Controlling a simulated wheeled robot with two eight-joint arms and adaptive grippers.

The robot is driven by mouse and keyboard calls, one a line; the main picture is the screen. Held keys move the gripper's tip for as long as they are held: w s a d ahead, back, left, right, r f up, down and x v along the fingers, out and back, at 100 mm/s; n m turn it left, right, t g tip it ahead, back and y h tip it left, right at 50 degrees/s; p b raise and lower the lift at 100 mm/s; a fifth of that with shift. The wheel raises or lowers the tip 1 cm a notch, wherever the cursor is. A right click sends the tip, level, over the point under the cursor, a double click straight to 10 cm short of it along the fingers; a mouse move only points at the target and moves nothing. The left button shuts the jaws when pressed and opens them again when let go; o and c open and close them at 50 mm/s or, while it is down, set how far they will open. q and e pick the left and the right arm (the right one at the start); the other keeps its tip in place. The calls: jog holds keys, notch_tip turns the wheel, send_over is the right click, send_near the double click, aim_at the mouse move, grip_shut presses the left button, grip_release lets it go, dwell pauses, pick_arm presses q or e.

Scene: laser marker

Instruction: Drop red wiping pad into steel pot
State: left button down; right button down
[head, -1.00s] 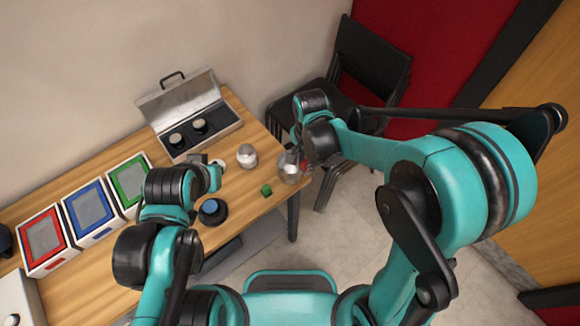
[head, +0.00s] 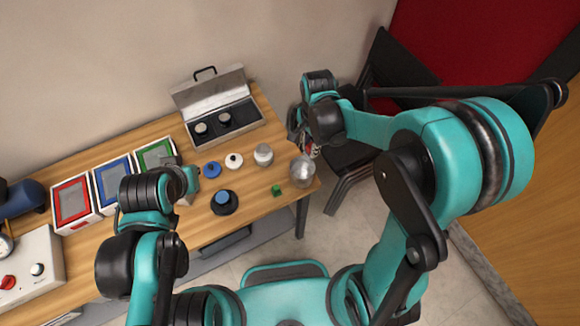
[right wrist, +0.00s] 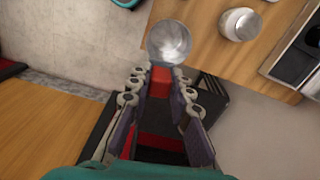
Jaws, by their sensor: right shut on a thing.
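The steel pot (head: 302,171) is a shiny round vessel at the right end of the wooden table. In the right wrist view the pot (right wrist: 169,43) lies just beyond my fingertips. My right gripper (head: 309,147) is at the table's right edge, just behind the pot in the head view. It is shut on the red wiping pad (right wrist: 160,82), which shows between the fingertips and looks close to the pot's rim; I cannot tell whether they touch. My left gripper (head: 190,180) is over the table's middle, its fingers mostly hidden.
A steel jar (head: 263,155), green cube (head: 277,191), blue knob on a black base (head: 224,201) and small white (head: 234,160) and blue (head: 212,170) discs stand nearby. An open metal case (head: 224,119) is behind. A black chair (head: 350,160) stands right of the table.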

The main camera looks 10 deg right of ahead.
jog(key=shift+a+f+b, duration=0.1)
jog(key=shift+f+b, duration=0.3)
jog(key=shift+f, duration=0.05)
notch_tip(320, 180, down, 5)
jog(key=b, duration=0.3)
jog(key=c, duration=1.3)
grip_release()
jog(key=shift+r, duration=0.1)
notch_tip(320, 180, up, 12)
jog(key=shift+f, duration=0.1)
jog(key=shift+b, duration=0.3)
